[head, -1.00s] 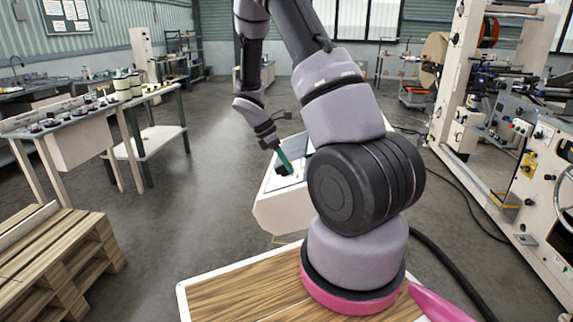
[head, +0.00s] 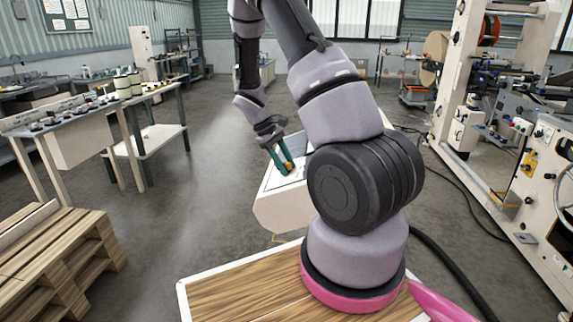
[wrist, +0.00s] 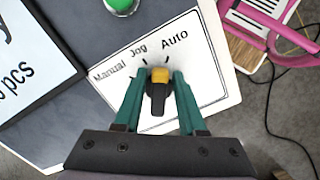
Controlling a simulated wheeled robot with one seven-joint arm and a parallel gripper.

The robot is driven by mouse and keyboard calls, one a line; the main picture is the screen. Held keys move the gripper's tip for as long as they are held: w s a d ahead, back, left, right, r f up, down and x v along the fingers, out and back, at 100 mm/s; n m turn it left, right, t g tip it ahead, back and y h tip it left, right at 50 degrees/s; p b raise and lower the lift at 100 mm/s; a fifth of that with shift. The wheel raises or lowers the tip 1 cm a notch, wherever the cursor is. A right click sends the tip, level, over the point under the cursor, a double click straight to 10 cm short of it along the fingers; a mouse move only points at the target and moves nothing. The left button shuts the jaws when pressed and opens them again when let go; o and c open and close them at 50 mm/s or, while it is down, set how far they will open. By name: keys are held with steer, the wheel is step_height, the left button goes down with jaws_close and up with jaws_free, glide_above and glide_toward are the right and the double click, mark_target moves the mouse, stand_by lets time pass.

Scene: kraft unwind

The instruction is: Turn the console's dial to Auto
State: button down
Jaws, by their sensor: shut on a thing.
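The console (head: 272,212) is a pale box with a sloping top, partly hidden behind my arm in the head view. In the wrist view its white label plate (wrist: 207,82) reads Manual, Jog and Auto from left to right. The dial (wrist: 158,98) is a black knob with a yellow end. The yellow end points up the picture, roughly between the Jog and Auto marks; the exact setting is hard to tell. My gripper (wrist: 157,82) has green fingers on both sides of the dial and is shut on it. The gripper (head: 284,168) also shows over the console in the head view.
A wooden pallet (head: 65,255) and a workbench (head: 65,125) stand at left, a large machine (head: 540,170) at right.

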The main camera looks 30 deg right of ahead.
steer(key=shift+w+a+m, duration=0.25)
steer(key=shift+a+m, duration=0.1)
steer(key=shift+m, duration=0.75)
steer(key=c, duration=0.8)
jaws_free()
steer(key=shift+f, duration=0.1)
steer(key=shift+o, duration=0.2)
steer(key=shift+s+d, duration=0.1)
steer(key=v, duration=1.1)
steer(key=shift+d, duration=0.1)
